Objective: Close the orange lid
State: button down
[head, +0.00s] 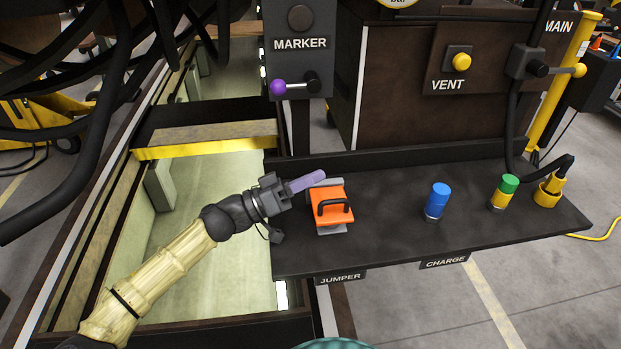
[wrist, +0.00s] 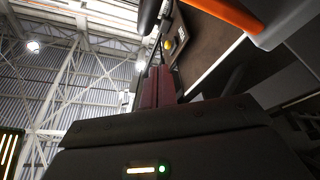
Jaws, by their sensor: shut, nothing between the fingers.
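The orange lid (head: 322,222) with a black handle sits on a grey fixture on the dark shelf, above the JUMPER label. Grey parts show at its back and front edges. I cannot tell from this angle whether it lies fully flat. My gripper (head: 316,178) is shut and empty, its purple fingers at the back left of the lid. I cannot tell whether they touch it. In the wrist view the shut fingers (wrist: 158,85) point up the picture, and an orange strip (wrist: 232,15), likely the lid's edge, shows at upper right, apart from them.
On the shelf (head: 390,220) stand a blue cylinder (head: 437,201), a green-and-yellow cylinder (head: 504,191) and a yellow plug (head: 549,190) with a black cable. The MARKER panel (head: 299,60) with a purple-knobbed lever rises behind. An open pit (head: 215,210) lies under my arm.

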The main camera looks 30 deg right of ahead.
notch_tip(320, 180, up, 5)
jog(key=p, duration=0.4)
jog(key=w+d+f+b+v, duration=0.1)
jog(key=b+v, duration=0.2)
jog(key=v, duration=0.7)
jog(key=shift+w+f+b, duration=0.25)
jog(key=shift+w+b, duration=0.1)
jog(key=shift+w, duration=0.1)
jog(key=shift+a, duration=0.1)
